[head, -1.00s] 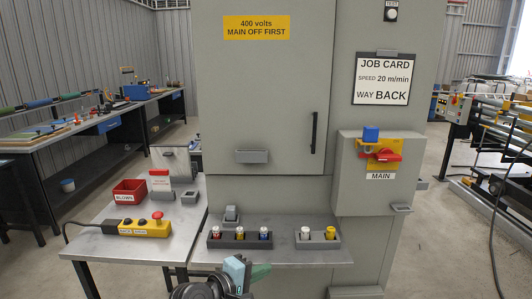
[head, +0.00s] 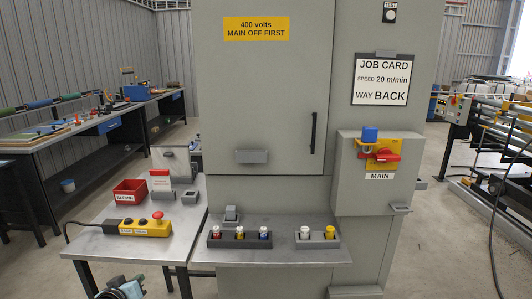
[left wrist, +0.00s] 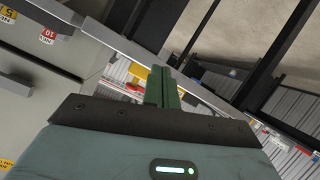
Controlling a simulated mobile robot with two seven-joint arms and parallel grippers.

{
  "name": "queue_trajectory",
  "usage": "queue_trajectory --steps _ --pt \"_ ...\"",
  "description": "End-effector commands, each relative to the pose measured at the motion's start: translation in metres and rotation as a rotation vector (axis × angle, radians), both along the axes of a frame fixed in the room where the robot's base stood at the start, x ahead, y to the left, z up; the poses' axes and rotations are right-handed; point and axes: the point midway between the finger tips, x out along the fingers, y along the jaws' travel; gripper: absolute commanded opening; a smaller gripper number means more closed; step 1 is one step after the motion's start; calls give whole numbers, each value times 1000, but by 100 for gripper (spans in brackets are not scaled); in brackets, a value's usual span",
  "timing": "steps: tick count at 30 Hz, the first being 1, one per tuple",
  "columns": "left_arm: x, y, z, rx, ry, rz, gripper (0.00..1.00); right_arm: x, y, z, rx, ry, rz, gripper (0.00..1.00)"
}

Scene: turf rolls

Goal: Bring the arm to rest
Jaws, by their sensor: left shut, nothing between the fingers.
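My left gripper (left wrist: 163,78) shows in the left wrist view with its two green fingers together and nothing between them. In the head view only a small part of my left arm shows at the bottom left edge, in front of the steel side table (head: 92,246). My right gripper is in neither view.
A grey cabinet (head: 262,110) with a red MAIN switch (head: 386,156) stands ahead. Its shelf (head: 270,257) holds several fuses in grey holders. The side table carries a yellow button box (head: 146,228) and a red BLOWN bin (head: 130,191).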

Motion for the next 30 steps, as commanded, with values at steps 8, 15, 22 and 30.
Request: queue_trajectory --steps 8,15,22,30 --pt "8 19 25 595 -106 -99 0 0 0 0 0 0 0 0" --pt "-30 -5 -20 679 -71 -172 0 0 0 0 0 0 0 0" --pt "-101 -43 -84 621 6 -245 0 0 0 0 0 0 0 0" --pt "-237 -100 -156 504 139 -335 0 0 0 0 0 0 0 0"
